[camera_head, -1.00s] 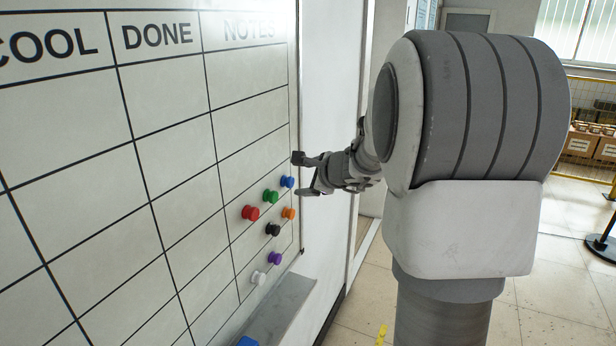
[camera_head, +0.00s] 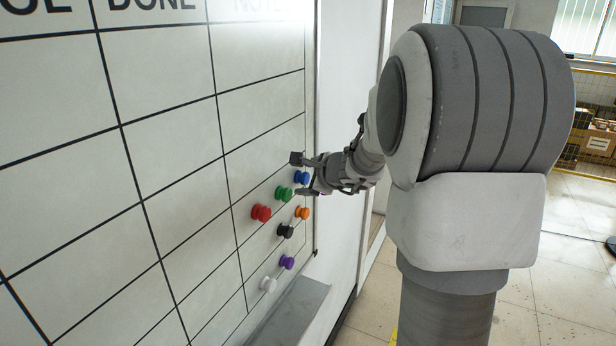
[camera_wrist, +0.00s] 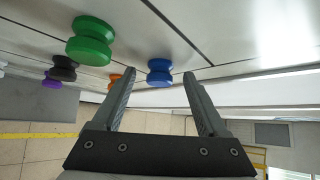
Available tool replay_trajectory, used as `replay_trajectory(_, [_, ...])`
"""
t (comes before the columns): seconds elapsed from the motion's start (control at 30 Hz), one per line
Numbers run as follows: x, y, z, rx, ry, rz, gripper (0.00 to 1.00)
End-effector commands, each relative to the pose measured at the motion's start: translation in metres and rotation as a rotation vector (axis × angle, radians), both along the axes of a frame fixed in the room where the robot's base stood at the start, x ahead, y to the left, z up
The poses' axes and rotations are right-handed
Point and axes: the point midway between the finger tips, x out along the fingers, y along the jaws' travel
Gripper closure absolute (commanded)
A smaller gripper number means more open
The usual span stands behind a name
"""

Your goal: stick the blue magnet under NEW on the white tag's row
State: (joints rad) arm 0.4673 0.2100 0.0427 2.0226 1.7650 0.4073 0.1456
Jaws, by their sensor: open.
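The blue magnet (camera_head: 301,177) sticks on the whiteboard (camera_head: 180,240), near its right edge, at the top of a cluster of magnets. In the wrist view the blue magnet (camera_wrist: 159,72) lies ahead, between the lines of the two fingers. My gripper (camera_head: 299,175) is open and empty, with its fingers on either side of the magnet and not closed on it. In the wrist view my gripper (camera_wrist: 158,82) shows a wide gap between its fingertips. The NEW heading and the white tag are not in view.
Green (camera_head: 284,193), red (camera_head: 261,213), orange (camera_head: 302,213), black (camera_head: 285,230), purple (camera_head: 287,262) and white (camera_head: 268,284) magnets sit close below and left. A grey tray (camera_head: 295,310) juts out under the board. The DONE column (camera_head: 160,90) cells are bare.

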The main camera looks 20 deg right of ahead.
Motion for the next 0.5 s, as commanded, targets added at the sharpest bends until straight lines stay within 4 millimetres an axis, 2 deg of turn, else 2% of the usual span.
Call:
replay_trajectory(0.43, [0.0002, 0.0010, -0.0030, 0.001, 0.000, -0.001, 0.24])
replay_trajectory(0.47, [0.0002, 0.0010, -0.0030, 0.001, 0.000, -0.001, 0.26])
replay_trajectory(0.5, [0.0002, 0.0010, -0.0030, 0.001, 0.000, -0.001, 0.33])
